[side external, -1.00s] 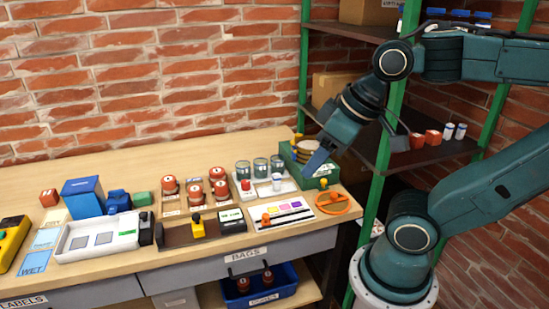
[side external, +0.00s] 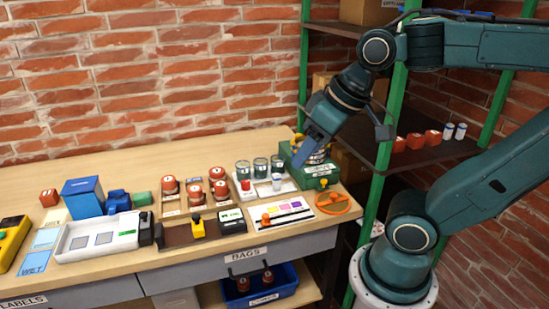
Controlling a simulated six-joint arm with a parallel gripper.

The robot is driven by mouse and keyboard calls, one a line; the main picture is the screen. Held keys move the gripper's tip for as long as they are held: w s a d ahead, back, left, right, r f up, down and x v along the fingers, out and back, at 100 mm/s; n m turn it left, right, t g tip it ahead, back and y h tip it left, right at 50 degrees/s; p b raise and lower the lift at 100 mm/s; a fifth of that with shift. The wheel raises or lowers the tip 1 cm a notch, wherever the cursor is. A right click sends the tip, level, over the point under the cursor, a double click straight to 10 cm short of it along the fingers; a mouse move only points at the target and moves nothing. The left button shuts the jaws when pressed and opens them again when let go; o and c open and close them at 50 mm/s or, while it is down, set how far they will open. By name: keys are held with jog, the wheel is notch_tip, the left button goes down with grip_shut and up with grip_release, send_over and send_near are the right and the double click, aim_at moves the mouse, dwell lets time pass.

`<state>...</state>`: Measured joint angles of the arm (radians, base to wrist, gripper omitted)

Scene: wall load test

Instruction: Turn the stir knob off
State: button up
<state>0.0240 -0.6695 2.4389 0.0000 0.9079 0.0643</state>
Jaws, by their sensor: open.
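A green machine (side external: 318,181) with white labels stands at the right end of the bench, with a round metal part on top, partly behind my gripper. A yellow knob (side external: 323,184) sits on its right front, and another yellow part shows at its back. No knob has a readable "stir" label, so I cannot tell surely which is the stir knob. My gripper (side external: 300,163) is open and tilted down, above the left part of the machine. Its fingers look empty; whether they touch anything is unclear.
A white tray (side external: 290,187) with glass jars and small cups stands just left of the machine. In front lie a panel with an orange lever (side external: 266,219) and an orange handwheel (side external: 333,208). A green-posted shelf (side external: 385,165) stands close behind my arm.

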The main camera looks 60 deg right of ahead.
jog(key=w+d+r+m+g, duration=0.15)
jog(key=w+d+m, duration=0.3)
jog(key=w, duration=0.45)
jog(key=m+g, duration=0.4)
jog(key=m, duration=0.9)
send_over(245, 181)
notch_tip(245, 181, down, 17)
jog(key=shift+s+n, duration=0.15)
jog(key=shift+n, duration=0.1)
jog(key=shift+f, duration=0.1)
notch_tip(245, 181, down, 14)
jog(key=shift+r, duration=0.15)
jog(key=shift+c, duration=0.2)
jog(key=c, duration=0.9)
